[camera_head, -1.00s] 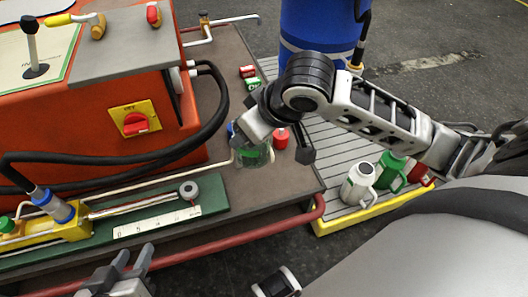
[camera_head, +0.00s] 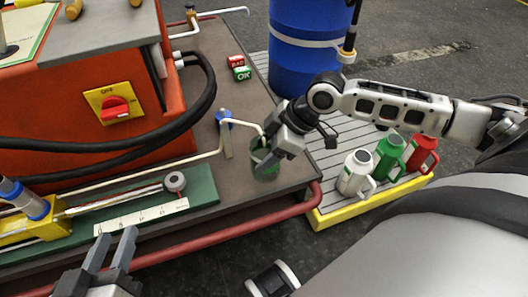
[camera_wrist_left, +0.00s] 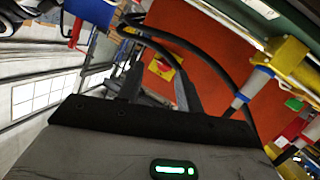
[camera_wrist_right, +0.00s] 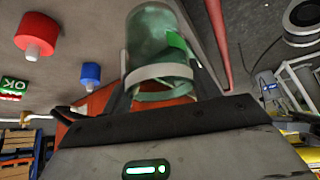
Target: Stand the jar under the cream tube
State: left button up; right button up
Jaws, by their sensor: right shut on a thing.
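The jar (camera_head: 266,170), clear with a green tint, is at the front right corner of the cart's dark top. My right gripper (camera_head: 278,148) is shut on it from the right and hides part of it. The jar also shows between the fingers in the right wrist view (camera_wrist_right: 158,45). I cannot tell whether its base touches the top. My left gripper (camera_head: 112,252) is open and empty at the lower left.
White, green and red jugs (camera_head: 357,172) stand on the slatted platform at right. A blue drum (camera_head: 305,45) is behind. A red rail edges the cart.

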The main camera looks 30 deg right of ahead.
aim_at(258, 155)
jog(key=shift+w+d+f+b, duration=0.25)
jog(key=shift+w+f, duration=0.25)
jog(key=shift+f, duration=0.15)
jog(key=shift+w+d+f+b, duration=0.2)
jog(key=shift+w+f, duration=0.25)
jog(key=shift+f, duration=0.15)
pick_arm(q)
jog(key=shift+w+d+r+n+t+h, duration=0.15)
jog(key=shift+d+r+n+t+h, duration=0.15)
jog(key=shift+h, duration=0.1)
pick_arm(e)
jog(key=shift+w+f, duration=0.1)
jog(key=shift+w, duration=0.05)
jog(key=f+b, duration=0.1)
jog(key=f, duration=0.1)
jog(key=f+b, duration=0.1)
jog(key=shift+w+d+f+b, duration=0.15)
jog(key=shift+w+f+b, duration=0.05)
jog(key=shift+f+b, duration=0.15)
jog(key=shift+f, duration=0.1)
pick_arm(q)
jog(key=shift+d+r+n+h, duration=0.2)
jog(key=shift+r+n+h, duration=0.1)
jog(key=shift+n+h, duration=0.15)
pick_arm(e)
jog(key=o, duration=1)
jog(key=shift+o, duration=0.2)
